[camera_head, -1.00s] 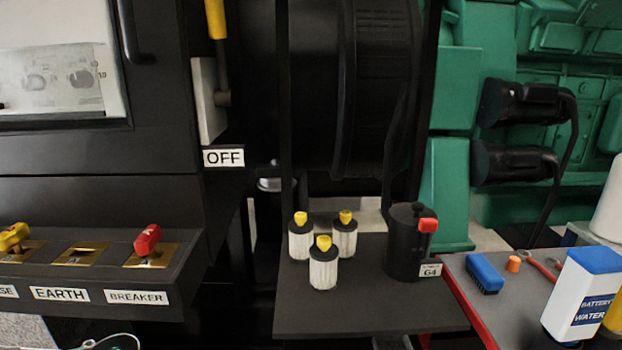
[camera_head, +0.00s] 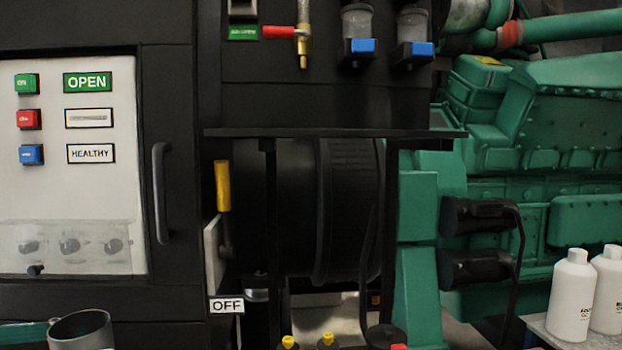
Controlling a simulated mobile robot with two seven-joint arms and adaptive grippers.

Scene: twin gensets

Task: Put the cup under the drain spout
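A grey, open-topped cup (camera_head: 82,334) shows at the bottom left, in front of the dark cabinet, with its lower part cut off by the frame edge. It stands in mid-air, carried by my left arm's side; a teal piece reaches its left side from the picture edge, and the fingers themselves are hardly visible. The drain spout appears to be the brass spout (camera_head: 304,50) with a red lever (camera_head: 280,31), high on the black panel, pointing down. The cup is well below and left of it. My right gripper is not in view.
Two clear bowls with blue drain pieces (camera_head: 362,46) (camera_head: 415,49) hang right of the spout. A black shelf (camera_head: 340,133) juts out below them. A cabinet door handle (camera_head: 162,192) and yellow lever (camera_head: 222,186) project at left. White bottles (camera_head: 572,295) stand at lower right.

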